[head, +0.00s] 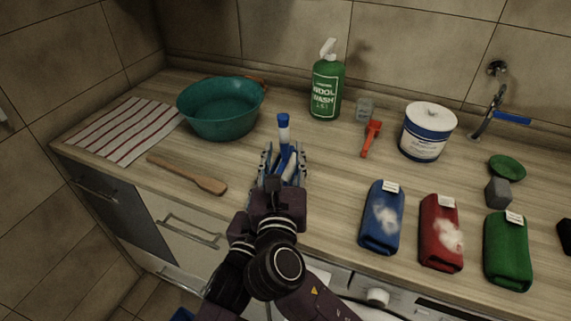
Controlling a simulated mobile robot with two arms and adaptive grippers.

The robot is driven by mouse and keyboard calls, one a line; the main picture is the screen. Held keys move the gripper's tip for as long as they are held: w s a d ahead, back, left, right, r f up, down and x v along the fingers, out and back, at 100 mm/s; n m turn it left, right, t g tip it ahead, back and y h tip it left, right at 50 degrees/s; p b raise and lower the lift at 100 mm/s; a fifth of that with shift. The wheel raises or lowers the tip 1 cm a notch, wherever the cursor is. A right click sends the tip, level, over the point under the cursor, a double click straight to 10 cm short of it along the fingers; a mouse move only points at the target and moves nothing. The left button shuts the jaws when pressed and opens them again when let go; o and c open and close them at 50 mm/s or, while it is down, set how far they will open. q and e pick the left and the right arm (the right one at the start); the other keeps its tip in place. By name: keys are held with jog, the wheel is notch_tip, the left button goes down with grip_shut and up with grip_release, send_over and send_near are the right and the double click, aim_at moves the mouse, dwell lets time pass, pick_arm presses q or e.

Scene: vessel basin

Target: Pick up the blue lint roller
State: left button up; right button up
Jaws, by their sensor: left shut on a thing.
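The blue lint roller (284,132) stands out beyond my left gripper, with a blue end on top, a white band below it and blue further down. My left gripper (284,168) is shut on its lower part, near the middle of the counter. The gripper's fingers hide part of the roller, and I cannot tell whether its lower end touches the counter. My right gripper is not in view.
A teal basin (220,126), green wash bottle (326,90), white-and-blue tub (427,132) and red-orange brush (371,138) stand or lie behind. Folded blue (378,235), red (433,255) and green (507,262) cloths lie right.

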aim_at(284, 140)
jog(key=w, duration=0.5)
jog(key=shift+w+d+r, duration=0.1)
jog(key=shift+w+r, duration=0.05)
jog(key=shift+w, duration=0.25)
grip_shut()
